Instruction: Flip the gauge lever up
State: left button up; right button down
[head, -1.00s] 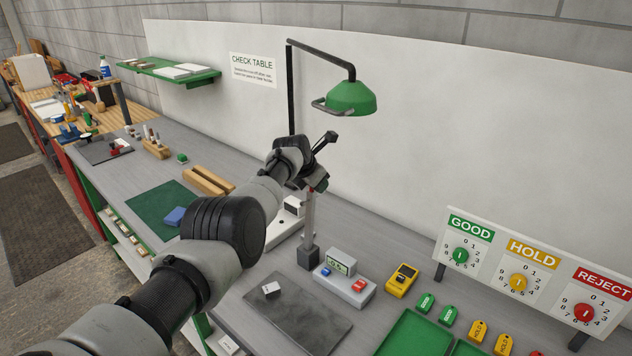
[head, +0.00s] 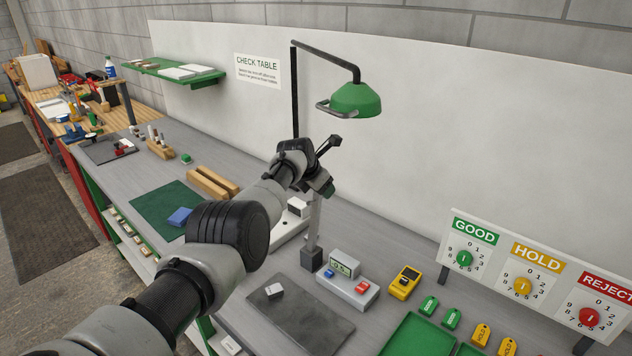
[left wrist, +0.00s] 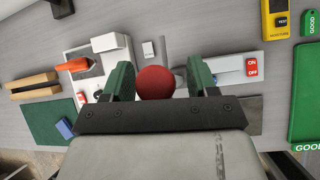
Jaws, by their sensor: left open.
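The gauge stand has a grey post (head: 313,222) on a dark block, behind a box with a small display (head: 345,267). My left gripper (head: 321,186) is at the top of this post and hides most of its head. In the left wrist view, its two green fingers (left wrist: 158,76) are apart. A round red knob (left wrist: 155,83), seemingly the gauge lever's, sits between them, with a gap beside the left finger. The lever's arm is hidden. My right gripper is not in view.
A green lamp (head: 355,99) hangs above and behind the gripper. A white fixture (head: 291,228) stands left of the post; an orange handle (left wrist: 76,65) shows there in the wrist view. A dark plate (head: 300,316) lies in front, a yellow meter (head: 404,283) at right.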

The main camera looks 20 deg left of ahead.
pick_arm(q)
jog(key=shift+s+a+r+p, duration=0.1)
jog(key=shift+s+r+p, duration=0.15)
jog(key=shift+r+p, duration=0.45)
jog(key=shift+s+a+r+p, duration=0.1)
jog(key=shift+s+r+p, duration=0.25)
jog(key=shift+p, duration=0.2)
jog(key=shift+s+r, duration=0.2)
jog(key=shift+s, duration=0.1)
jog(key=shift+b+v, duration=0.6)
jog(key=shift+v, duration=1.35)
